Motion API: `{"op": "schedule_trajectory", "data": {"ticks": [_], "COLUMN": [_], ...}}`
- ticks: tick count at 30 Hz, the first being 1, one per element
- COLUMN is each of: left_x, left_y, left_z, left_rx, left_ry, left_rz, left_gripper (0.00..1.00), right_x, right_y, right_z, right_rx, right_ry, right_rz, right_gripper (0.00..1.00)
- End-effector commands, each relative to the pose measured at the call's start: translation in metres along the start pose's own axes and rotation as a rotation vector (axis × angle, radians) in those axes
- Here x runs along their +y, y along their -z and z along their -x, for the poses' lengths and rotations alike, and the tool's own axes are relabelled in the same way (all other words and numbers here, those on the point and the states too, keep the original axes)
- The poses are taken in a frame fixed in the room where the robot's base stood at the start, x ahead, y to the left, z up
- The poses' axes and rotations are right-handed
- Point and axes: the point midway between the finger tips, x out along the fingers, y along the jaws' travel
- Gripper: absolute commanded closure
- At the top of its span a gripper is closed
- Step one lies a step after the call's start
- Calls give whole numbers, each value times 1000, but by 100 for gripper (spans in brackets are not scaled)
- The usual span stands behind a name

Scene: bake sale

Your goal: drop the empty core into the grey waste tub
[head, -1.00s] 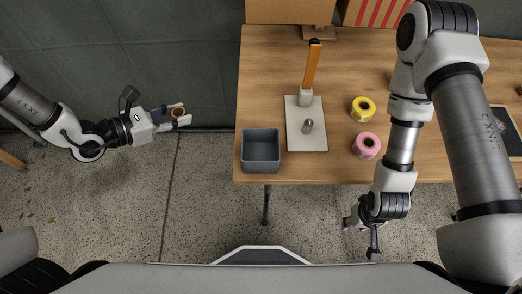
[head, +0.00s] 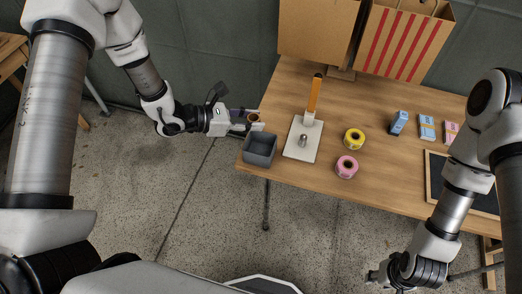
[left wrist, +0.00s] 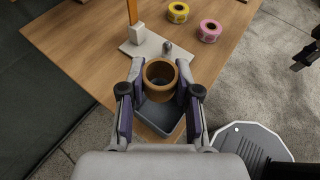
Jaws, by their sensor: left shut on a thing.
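The empty core (left wrist: 160,77), a brown cardboard ring, is held between the fingers of my left gripper (left wrist: 160,97). In the head view the core (head: 253,117) shows at the tips of my left gripper (head: 248,122), close to the tub's back left rim. The grey waste tub (head: 260,147) stands at the table's left front corner. In the left wrist view the tub (left wrist: 163,118) lies beneath the core and is partly hidden by it and the fingers. My right gripper (head: 378,277) hangs low in front of the table; its fingers are too unclear to judge.
A pale plate with an orange post (head: 313,95) and a metal knob (head: 303,140) stands right of the tub. A yellow roll (head: 354,139) and a pink roll (head: 347,167) lie further right.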

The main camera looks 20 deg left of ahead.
Motion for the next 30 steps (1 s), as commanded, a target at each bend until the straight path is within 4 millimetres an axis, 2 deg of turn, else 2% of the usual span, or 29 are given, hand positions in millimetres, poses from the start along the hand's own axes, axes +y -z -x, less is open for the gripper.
{"op": "schedule_trajectory", "data": {"ticks": [1,6,14,15,17,26,30], "left_x": [0,0,0,0,0,0,2], "left_y": [12,28,29,29,29,29,28], "left_z": [-5,-11,-12,-12,-12,-11,-1], "left_rx": [1,1,0,0,0,0,-1], "left_ry": [0,0,-1,-1,-1,-1,-5], "left_rz": [0,0,-1,-1,-1,0,3], "left_gripper": [79,79,79,61,40,39,39], "right_x": [0,0,0,0,0,0,0], "right_y": [0,0,0,0,0,0,0], "right_z": [-8,-16,-15,-15,-15,-15,-15], "right_rx": [0,0,0,0,0,0,0], "right_ry": [0,0,0,0,0,0,0], "right_rz": [0,0,0,0,0,0,0], "right_gripper": [60,60,60,60,60,60,60]}}
